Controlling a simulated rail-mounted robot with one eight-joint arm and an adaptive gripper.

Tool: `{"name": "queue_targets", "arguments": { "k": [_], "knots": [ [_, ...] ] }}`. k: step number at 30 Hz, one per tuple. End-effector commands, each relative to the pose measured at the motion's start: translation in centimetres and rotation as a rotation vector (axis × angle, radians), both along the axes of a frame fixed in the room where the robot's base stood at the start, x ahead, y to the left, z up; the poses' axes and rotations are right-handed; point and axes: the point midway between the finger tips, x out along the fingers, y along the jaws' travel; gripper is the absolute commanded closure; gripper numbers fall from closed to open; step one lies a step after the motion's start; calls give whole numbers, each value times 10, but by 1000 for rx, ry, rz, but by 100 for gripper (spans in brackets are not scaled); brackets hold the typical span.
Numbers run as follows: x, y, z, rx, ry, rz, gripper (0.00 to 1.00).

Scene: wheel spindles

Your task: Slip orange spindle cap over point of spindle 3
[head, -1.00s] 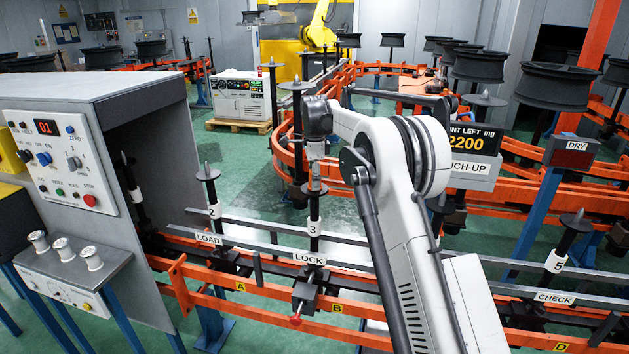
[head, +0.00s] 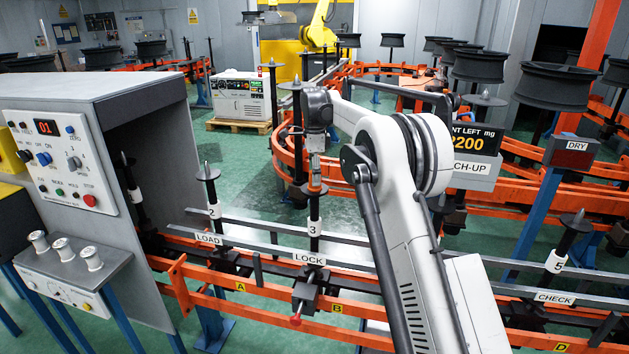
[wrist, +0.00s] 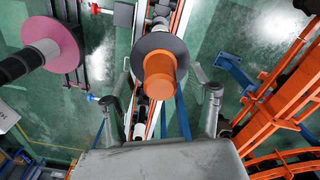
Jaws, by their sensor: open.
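Spindle 3 (head: 314,238) stands upright at the LOCK station, with a white label and a dark disc near its top. The orange cap (head: 315,187) sits upright at the spindle's top, over its point, which is hidden. In the wrist view, the orange cap (wrist: 160,75) is in front of the round dark disc (wrist: 158,50), roughly centred on it. My gripper (head: 315,167) is just above the cap. Its fingers are spread to either side of the cap with visible gaps, and it holds nothing.
Rails with LOAD, LOCK (head: 309,259) and CHECK (head: 555,298) signs run past the spindles. Spindle 5 (head: 557,264) stands at right, and another spindle (head: 213,210) stands at left beside the grey cabinet (head: 110,85). A pink disc (wrist: 48,48) shows left in the wrist view.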

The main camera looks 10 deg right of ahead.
Motion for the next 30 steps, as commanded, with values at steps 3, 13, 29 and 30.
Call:
{"name": "queue_targets", "arguments": {
  "k": [3, 13, 29, 30],
  "knots": [
    [0, 0, 25, 0, 0, 0, 44],
    [0, 0, 81, 0, 0, 0, 44],
    [0, 0, 95, 0, 0, 0, 44],
    [0, 0, 95, 0, 0, 1, 44]
  ]
}}
